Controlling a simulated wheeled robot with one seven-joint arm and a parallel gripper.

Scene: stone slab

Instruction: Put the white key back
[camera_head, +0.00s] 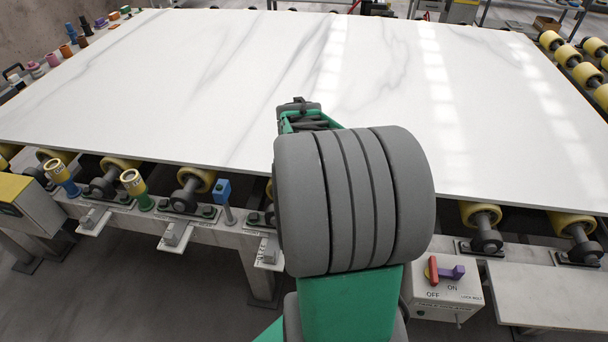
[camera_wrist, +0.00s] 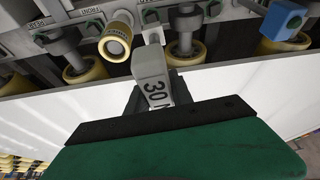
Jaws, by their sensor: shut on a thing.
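A white-grey block marked "30" (camera_wrist: 153,75), which I take to be the white key, stands up from my gripper (camera_wrist: 152,100) in the wrist view. My gripper is shut on it. The lower part of the key is hidden by the dark finger edge and green body of the gripper. In the head view my gripper (camera_head: 300,110) is mostly hidden behind my arm, and the key cannot be made out. The gripper appears over the near part of the white slab (camera_head: 190,90).
Yellow rollers (camera_head: 196,178) line the slab's near edge. A blue block on a post (camera_head: 223,190) and yellow-topped posts (camera_head: 133,182) stand along the rail. Small shelves with grey blocks (camera_head: 174,236) jut out below. A switch box (camera_head: 442,292) marked OFF and ON sits right.

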